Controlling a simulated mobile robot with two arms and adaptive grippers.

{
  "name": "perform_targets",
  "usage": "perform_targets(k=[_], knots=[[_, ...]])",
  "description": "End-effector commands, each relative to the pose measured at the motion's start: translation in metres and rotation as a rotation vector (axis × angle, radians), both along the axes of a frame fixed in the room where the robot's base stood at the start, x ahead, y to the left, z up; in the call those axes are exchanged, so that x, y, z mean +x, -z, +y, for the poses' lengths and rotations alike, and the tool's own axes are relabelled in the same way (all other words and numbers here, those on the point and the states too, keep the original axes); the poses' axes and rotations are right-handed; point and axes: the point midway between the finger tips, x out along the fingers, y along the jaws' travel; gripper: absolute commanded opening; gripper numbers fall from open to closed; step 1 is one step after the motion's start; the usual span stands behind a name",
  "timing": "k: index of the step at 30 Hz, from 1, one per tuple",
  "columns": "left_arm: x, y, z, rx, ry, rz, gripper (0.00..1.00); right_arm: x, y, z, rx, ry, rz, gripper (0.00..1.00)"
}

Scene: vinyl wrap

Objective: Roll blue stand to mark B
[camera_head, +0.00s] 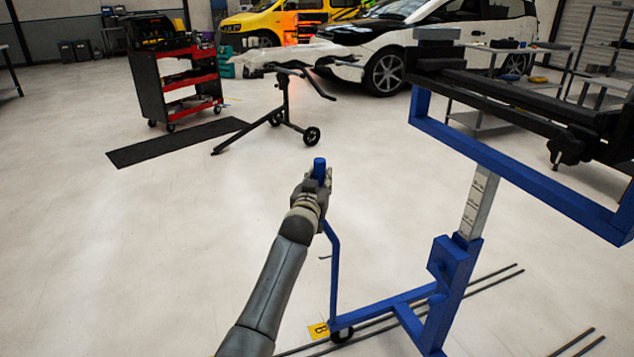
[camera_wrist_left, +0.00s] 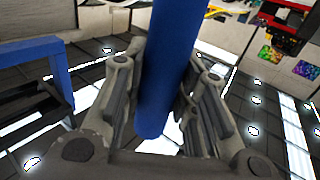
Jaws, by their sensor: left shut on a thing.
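The blue stand (camera_head: 460,273) is at the right of the head view, with a low base, a graduated post and a tall upper frame. Its upright handle bar ends in a blue grip. My left gripper (camera_head: 318,178) is shut on this grip, and the blue bar (camera_wrist_left: 170,70) also runs between the fingers in the left wrist view. The yellow mark B (camera_head: 318,331) is on the floor at the bottom. A caster (camera_head: 341,334) of the stand is right beside it; I cannot tell whether it touches the mark. My right gripper is out of view.
Dark floor lines (camera_head: 495,277) run under the stand. A black wheeled stand (camera_head: 284,110), a black mat (camera_head: 178,141) and a red tool cart (camera_head: 177,85) are farther back. A white car (camera_head: 440,40) stands behind. The floor at left is clear.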

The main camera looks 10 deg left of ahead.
Motion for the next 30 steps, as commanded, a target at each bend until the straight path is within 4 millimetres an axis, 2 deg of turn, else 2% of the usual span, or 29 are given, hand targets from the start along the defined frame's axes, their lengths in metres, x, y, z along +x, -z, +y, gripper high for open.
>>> perform_targets(k=[8, 9, 14, 25, 30], knots=[[0.000, 0.000, -0.003, -0.001, 0.005, 0.000, 0.00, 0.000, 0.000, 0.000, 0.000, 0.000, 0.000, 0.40], [0.000, 0.000, -0.003, -0.001, 0.005, 0.000, 0.31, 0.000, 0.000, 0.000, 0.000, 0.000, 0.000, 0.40], [0.000, 0.000, -0.002, -0.001, 0.003, 0.001, 0.49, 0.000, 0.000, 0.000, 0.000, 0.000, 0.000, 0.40], [-0.002, 0.001, -0.001, 0.000, 0.001, 0.001, 0.49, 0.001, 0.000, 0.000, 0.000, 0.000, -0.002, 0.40], [-0.015, 0.001, 0.000, 0.000, 0.000, 0.000, 0.49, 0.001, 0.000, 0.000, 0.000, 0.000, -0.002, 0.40]])
